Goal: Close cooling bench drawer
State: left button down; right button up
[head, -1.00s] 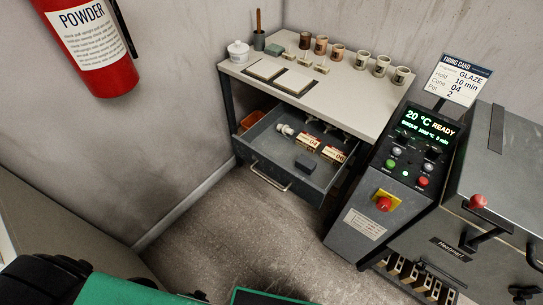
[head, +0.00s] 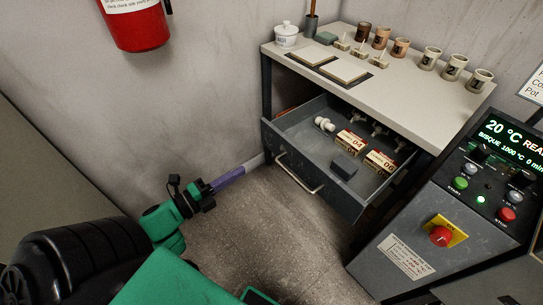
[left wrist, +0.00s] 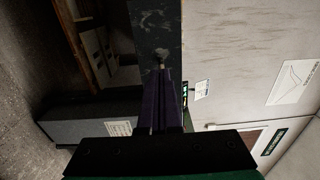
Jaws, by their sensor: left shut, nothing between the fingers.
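The cooling bench (head: 440,100) stands against the wall with its grey drawer (head: 285,140) pulled open. The drawer's front carries a bar handle (head: 300,178). Inside lie two labelled boxes, 04 (head: 351,141) and 06 (head: 380,160), a dark block (head: 344,167) and a small white item (head: 324,124). My left gripper (head: 240,171) is shut and empty, left of the drawer front and apart from the handle in the head view. Its purple fingers also show in the left wrist view (left wrist: 160,75). My right gripper is not in view.
Several cups (head: 454,67), tiles (head: 345,69) and a white lidded jar (head: 287,34) stand on the bench top. The kiln control panel (head: 485,190) is close on the right. A red extinguisher (head: 138,27) hangs at left. Floor in front of the drawer is clear.

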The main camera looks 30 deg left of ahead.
aim_at(280, 148)
pick_arm(q)
jog(key=x, duration=1.2)
jog(key=shift+w, duration=0.15)
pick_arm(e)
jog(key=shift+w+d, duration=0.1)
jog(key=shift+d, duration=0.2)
